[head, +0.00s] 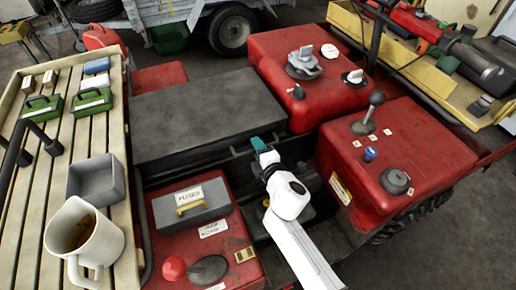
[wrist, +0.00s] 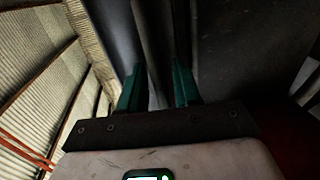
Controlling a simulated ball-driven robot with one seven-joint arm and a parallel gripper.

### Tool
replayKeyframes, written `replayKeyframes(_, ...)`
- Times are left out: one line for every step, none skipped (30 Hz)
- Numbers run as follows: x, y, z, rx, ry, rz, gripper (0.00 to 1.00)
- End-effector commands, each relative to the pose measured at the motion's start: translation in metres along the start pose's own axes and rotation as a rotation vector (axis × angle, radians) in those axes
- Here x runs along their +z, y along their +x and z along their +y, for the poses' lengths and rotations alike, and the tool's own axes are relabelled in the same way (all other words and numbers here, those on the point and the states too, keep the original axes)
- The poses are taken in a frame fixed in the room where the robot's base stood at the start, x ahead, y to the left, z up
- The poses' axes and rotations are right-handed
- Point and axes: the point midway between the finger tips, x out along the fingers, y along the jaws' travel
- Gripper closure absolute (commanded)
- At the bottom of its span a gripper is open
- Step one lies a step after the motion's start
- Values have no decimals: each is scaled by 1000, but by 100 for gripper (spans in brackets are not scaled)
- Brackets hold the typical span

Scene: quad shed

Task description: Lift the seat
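The seat (head: 205,112) is a long, dark grey padded slab across the middle of the red quad in the head view. It lies down flat. My gripper (head: 261,148), with teal fingers, is at the seat's near edge, towards its right end. In the wrist view my gripper (wrist: 158,88) has its two fingers clearly apart. A grey strip runs between and beyond them, with dark surfaces either side. I cannot tell whether the fingers touch the seat or whether its lip is between them.
A slatted wooden bench (head: 50,125) on the left holds a mug (head: 100,245), a grey tray (head: 97,182) and green boxes. A fuses box (head: 190,204) and red knob (head: 173,268) stand near my arm. A red console with a lever (head: 376,100) is right. A yellow tool shelf (head: 430,75) is at the back right.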

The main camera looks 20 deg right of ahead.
Motion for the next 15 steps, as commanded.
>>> replayKeyframes(0,0,0,0,0,0,72)
replayKeyframes(0,0,0,0,0,0,75)
replayKeyframes(0,0,0,0,0,0,79)
replayKeyframes(0,0,0,0,0,0,82)
replayKeyframes(0,0,0,0,0,0,85)
replayKeyframes(0,0,0,0,0,0,89)
replayKeyframes(0,0,0,0,0,0,92)
replayKeyframes(0,0,0,0,0,0,94)
replayKeyframes(0,0,0,0,0,0,98)
replayKeyframes(0,0,0,0,0,0,100)
replayKeyframes(0,0,0,0,0,0,100)
replayKeyframes(0,0,0,0,0,0,100)
replayKeyframes(0,0,0,-1,0,0,100)
replayKeyframes(0,0,0,-1,0,0,100)
replayKeyframes(0,0,0,-1,0,0,100)
